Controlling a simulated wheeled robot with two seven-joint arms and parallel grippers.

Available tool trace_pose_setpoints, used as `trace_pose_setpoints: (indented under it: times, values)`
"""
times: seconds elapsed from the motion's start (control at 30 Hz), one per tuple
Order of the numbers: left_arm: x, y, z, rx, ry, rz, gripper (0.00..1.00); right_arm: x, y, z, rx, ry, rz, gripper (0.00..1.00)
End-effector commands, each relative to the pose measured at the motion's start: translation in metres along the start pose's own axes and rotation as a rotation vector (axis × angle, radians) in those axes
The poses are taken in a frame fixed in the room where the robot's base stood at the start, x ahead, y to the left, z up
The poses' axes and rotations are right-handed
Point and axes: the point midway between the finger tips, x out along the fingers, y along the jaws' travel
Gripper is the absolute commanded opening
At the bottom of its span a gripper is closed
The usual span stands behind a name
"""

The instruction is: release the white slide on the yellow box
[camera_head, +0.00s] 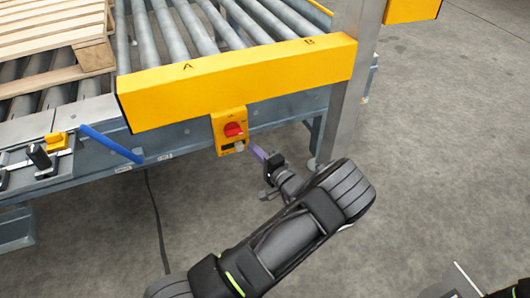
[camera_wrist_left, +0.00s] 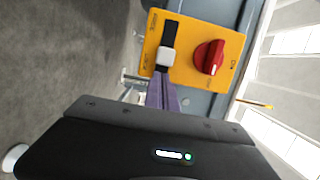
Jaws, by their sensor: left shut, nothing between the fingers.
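The yellow box (camera_head: 220,123) hangs below the long yellow beam, on the conveyor's front side. It fills the upper middle of the left wrist view (camera_wrist_left: 190,29). The white slide (camera_wrist_left: 166,56) sits at the end of a black slot nearest my fingers. In the head view the slide (camera_head: 239,146) is small, at the box's lower edge. A red knob (camera_wrist_left: 208,57) is beside it. My left gripper (camera_head: 256,150) is shut and empty, its purple fingers (camera_wrist_left: 162,92) pointing at the slide. Whether the tips touch it, I cannot tell. My right gripper is not in view.
The yellow beam (camera_head: 240,82), marked A and B, spans above the box. A blue handle (camera_head: 111,144) sticks out at left. A wooden pallet (camera_head: 45,30) lies on the rollers.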

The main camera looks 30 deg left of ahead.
Motion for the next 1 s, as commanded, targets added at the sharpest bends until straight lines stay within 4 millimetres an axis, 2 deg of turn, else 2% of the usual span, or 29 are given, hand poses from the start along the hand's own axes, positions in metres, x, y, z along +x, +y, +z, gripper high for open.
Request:
trace_pose_setpoints:
  times: [0.47,0.7,1.0]
  values:
    - [0.002,-0.001,0.008,0.0,0.0,0.0,0.0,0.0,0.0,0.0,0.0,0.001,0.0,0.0]
    - [0.01,-0.003,0.04,0.004,-0.002,0.001,0.0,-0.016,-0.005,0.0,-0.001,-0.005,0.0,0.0]
    - [0.011,0.0,0.045,0.001,-0.004,0.0,0.0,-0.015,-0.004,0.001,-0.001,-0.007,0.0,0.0]
